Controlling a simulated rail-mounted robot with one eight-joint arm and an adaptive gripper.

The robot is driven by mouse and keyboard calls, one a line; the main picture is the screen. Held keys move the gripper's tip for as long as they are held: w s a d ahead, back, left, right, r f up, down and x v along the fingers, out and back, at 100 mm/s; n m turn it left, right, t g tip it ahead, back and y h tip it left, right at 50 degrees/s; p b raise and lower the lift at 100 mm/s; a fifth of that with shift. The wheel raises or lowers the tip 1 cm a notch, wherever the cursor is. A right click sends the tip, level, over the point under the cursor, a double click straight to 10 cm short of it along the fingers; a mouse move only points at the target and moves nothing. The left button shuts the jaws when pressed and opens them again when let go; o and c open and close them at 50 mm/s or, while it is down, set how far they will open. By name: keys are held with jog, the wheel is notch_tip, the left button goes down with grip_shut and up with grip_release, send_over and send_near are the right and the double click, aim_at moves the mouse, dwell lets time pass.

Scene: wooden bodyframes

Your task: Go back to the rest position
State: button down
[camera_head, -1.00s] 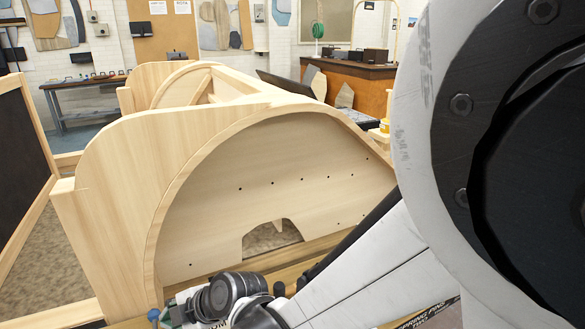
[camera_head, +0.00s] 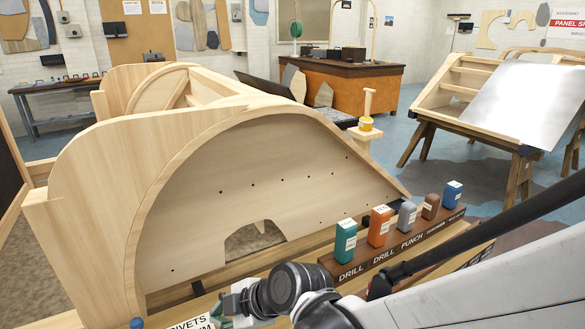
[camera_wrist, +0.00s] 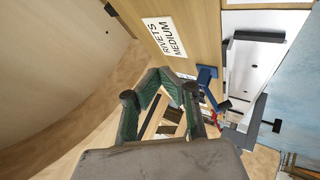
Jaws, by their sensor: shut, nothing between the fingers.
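My gripper (camera_head: 222,318) is at the lower middle of the head view, in front of the wooden bodyframe (camera_head: 95,170) and low by its front edge. Only part of it shows there. In the wrist view my gripper (camera_wrist: 166,78) has dark fingers with green pads that come together at the tips. It is shut and holds nothing. A board labelled "RIVETS MEDIUM" (camera_wrist: 206,28) lies beyond the fingertips.
A rack (camera_head: 400,247) of several coloured tools stands right of my gripper. A second frame with a shiny metal sheet (camera_head: 520,95) stands at the right. A wooden workbench (camera_head: 350,90) is at the back.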

jog(key=s+d+r+m+t+h+p, duration=0.1)
jog(key=d+r+m+h, duration=0.2)
jog(key=d+m, duration=0.4)
jog(key=s+d+r+m+t+h+p, duration=0.1)
jog(key=d+r+m, duration=0.4)
jog(key=d, duration=1.1)
jog(key=s+d+r+m+t+h+p, duration=0.1)
jog(key=s+d+r+m+h, duration=0.2)
jog(key=d+m, duration=0.7)
notch_tip(320, 180, up, 2)
jog(key=shift+d+r+t+h, duration=0.1)
jog(key=shift+d+t+h, duration=0.3)
jog(key=shift+d+h, duration=0.55)
jog(key=shift+d, duration=0.15)
